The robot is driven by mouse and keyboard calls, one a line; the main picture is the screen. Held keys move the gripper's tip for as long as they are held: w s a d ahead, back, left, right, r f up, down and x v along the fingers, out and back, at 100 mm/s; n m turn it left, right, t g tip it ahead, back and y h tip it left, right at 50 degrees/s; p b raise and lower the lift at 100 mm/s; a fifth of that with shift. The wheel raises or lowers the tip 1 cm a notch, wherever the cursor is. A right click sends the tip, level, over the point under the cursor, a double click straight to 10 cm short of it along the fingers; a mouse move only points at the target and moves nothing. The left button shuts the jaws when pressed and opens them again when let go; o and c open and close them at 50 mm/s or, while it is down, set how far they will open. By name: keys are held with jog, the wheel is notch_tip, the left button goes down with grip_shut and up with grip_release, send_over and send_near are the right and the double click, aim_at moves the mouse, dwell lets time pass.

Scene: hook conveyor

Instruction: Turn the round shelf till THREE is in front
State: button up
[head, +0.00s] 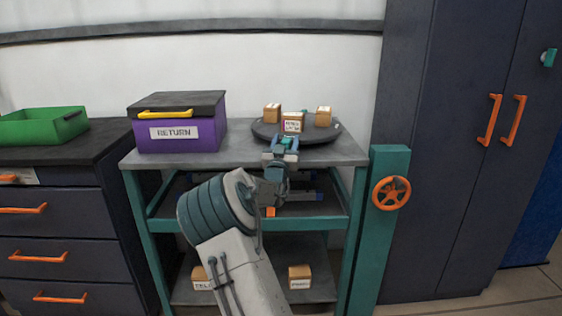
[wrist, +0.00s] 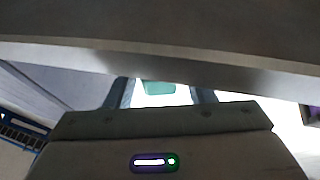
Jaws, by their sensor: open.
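The round shelf (head: 330,132) is a dark disc on the right part of the cart's grey top. Small brown boxes stand on it: one at back left (head: 272,112), one at right (head: 323,116), and a labelled one (head: 292,122) towards the front. The front label is too small to read, and I cannot make out THREE. My gripper (head: 284,141) is open at the shelf's front edge, below the front box. A small teal piece (wrist: 158,87) shows between its fingers in the wrist view; I cannot tell whether it touches them.
A purple RETURN box (head: 180,134) with a dark lid stands left on the cart (head: 140,160). A teal post with an orange handwheel (head: 391,193) stands right of the cart, before a dark cabinet (head: 425,130). Boxes lie on the lower shelf. A green tray (head: 40,127) sits far left.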

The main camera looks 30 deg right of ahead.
jog(key=v, duration=1.1)
jog(key=shift+s, duration=0.2)
jog(key=shift+a+f, duration=0.1)
jog(key=shift+a, duration=0.05)
